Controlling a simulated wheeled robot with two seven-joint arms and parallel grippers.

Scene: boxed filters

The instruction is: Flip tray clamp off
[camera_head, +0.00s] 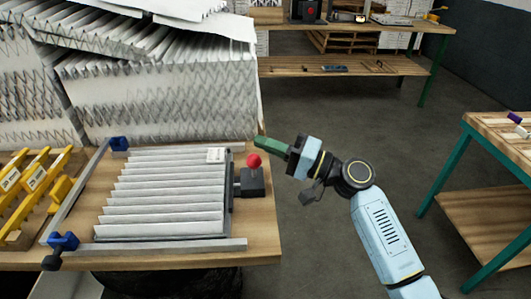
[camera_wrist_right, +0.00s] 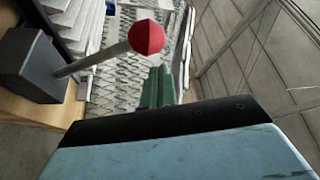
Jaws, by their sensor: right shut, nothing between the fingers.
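The tray clamp is a dark block (camera_head: 252,182) with a lever ending in a red knob (camera_head: 254,161), at the right side of the tray (camera_head: 170,244). The tray holds a pleated white filter (camera_head: 160,195). In the right wrist view the clamp block (camera_wrist_right: 35,65) is at the left and the red knob (camera_wrist_right: 146,38) is at the top middle, on a grey rod. My right gripper (camera_head: 262,142) has green fingers, shut and empty, just above and right of the knob, seemingly apart from it. The fingers (camera_wrist_right: 158,88) show behind the knob in the wrist view. My left gripper is not in view.
Large stacks of pleated filters (camera_head: 160,85) stand behind the tray. Blue corner clamps (camera_head: 62,242) sit on the tray's left side, and a rack with yellow bars (camera_head: 30,185) is at far left. Open floor (camera_head: 330,110) lies to the right, before another wooden table (camera_head: 495,125).

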